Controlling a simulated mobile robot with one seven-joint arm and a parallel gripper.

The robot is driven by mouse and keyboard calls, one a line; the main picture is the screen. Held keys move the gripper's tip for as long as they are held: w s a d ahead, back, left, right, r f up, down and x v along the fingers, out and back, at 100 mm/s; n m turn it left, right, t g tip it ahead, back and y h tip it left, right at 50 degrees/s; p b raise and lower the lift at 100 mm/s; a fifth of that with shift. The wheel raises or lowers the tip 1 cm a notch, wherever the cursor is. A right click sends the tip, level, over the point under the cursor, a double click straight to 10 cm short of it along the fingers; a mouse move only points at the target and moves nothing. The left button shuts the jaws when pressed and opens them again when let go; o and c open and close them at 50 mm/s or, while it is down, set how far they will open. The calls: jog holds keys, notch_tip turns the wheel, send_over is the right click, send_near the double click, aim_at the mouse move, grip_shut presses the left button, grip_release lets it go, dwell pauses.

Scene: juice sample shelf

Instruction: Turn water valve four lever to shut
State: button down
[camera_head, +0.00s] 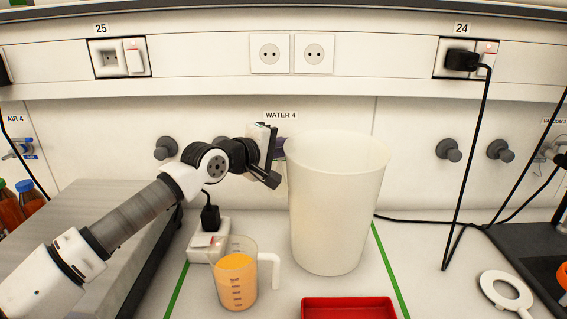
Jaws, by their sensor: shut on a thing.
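The "WATER 4" label (281,115) is on the white back panel. Below it, a small purple-grey part of water valve four (281,147) shows between my gripper and the large white container. My gripper (273,162) is at the valve, its dark fingers shut on what appears to be the lever. The gripper and container hide most of the valve, so the lever's angle cannot be told.
The tall white container (335,215) stands close to my gripper's right. A measuring jug (237,275) of orange liquid and a white socket box (204,242) stand below the arm. A red tray (348,308) is in front. Knobs (449,150) and cables are at right.

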jog(key=shift+f+n+t+y+b, duration=0.15)
jog(key=shift+n+t+y+b, duration=0.25)
jog(key=shift+b, duration=0.55)
jog(key=shift+d, duration=0.1)
jog(key=c, duration=1.5)
grip_release()
jog(key=b+v, duration=0.3)
jog(key=v, duration=1.1)
jog(key=shift+d, duration=0.1)
